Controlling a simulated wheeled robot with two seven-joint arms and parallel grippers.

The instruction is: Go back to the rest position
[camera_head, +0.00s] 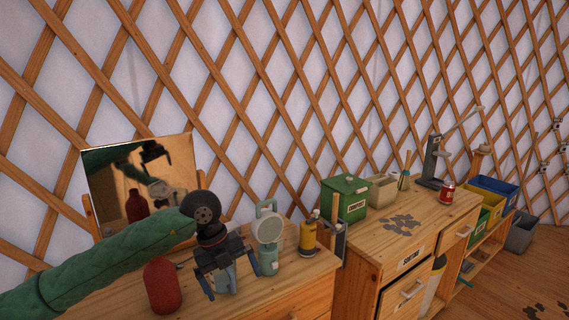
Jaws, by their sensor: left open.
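My left arm, in a green sleeve, comes in from the left in the head view. My left gripper (233,284) points down over the near wooden dresser (299,286) with its fingers apart. A pale thing shows between or behind its fingers; I cannot tell whether they touch it. A dark red rounded bottle (162,286) stands just left of the gripper. A pale green device with a round head (268,240) stands just right of it. The right gripper is out of view.
A mirror (118,190) behind my arm reflects it. A yellow bottle (307,236) stands at the dresser's right. The second cabinet (440,222) holds a green box (344,198), a red can (448,191) and a grey clamp-like tool (432,160). Coloured bins (492,190) stand further right. Floor is visible at lower right.

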